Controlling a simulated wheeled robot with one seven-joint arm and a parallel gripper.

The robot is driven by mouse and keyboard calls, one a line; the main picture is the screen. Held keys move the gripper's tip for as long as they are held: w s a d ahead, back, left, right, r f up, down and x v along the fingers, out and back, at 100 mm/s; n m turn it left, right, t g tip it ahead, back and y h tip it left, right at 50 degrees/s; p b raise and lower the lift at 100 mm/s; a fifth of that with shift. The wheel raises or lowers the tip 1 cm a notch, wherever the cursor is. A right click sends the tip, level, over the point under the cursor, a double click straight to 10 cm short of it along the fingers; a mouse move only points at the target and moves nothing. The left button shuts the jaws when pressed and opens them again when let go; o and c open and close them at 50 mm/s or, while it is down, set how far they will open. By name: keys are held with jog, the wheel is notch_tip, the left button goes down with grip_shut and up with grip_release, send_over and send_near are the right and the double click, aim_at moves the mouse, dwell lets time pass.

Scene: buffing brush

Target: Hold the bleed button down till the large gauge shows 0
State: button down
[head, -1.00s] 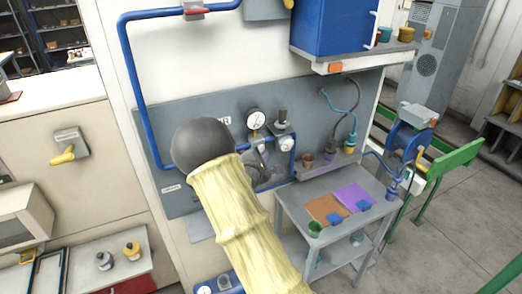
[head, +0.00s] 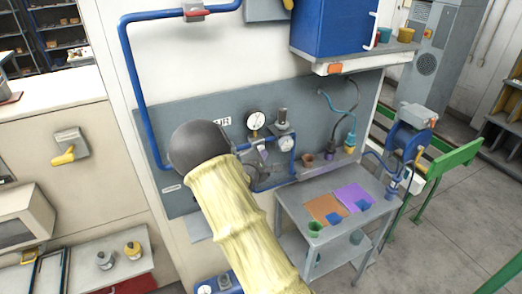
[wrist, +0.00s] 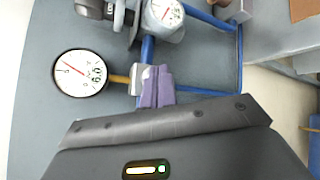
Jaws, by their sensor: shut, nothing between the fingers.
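The large gauge (head: 256,120) is a white dial with a dark rim on the grey panel. In the wrist view its face (wrist: 80,73) shows a thin red needle pointing to the upper left; its exact reading is too small to tell. My gripper (head: 262,153) has purple fingers, shut together and empty, just below the large gauge. In the wrist view the fingers (wrist: 156,88) lie right of the gauge, by a pale grey block (wrist: 138,80) on its brass stem. The bleed button is not clearly distinguishable, and I cannot tell whether the fingers touch it.
A smaller gauge (head: 286,144) sits under the regulator (head: 283,122), close to my gripper. Blue pipe (head: 132,80) runs along the panel. A grey cart (head: 335,225) with coloured mats stands to the right. A blue cabinet (head: 332,30) hangs above.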

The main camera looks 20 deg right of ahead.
jog(key=shift+w, duration=0.5)
dwell(1.8)
dwell(2.4)
jog(key=shift+s+p, duration=0.3)
jog(key=shift+s, duration=0.65)
jog(key=s, duration=0.5)
jog(key=shift+d, duration=0.1)
dwell(0.3)
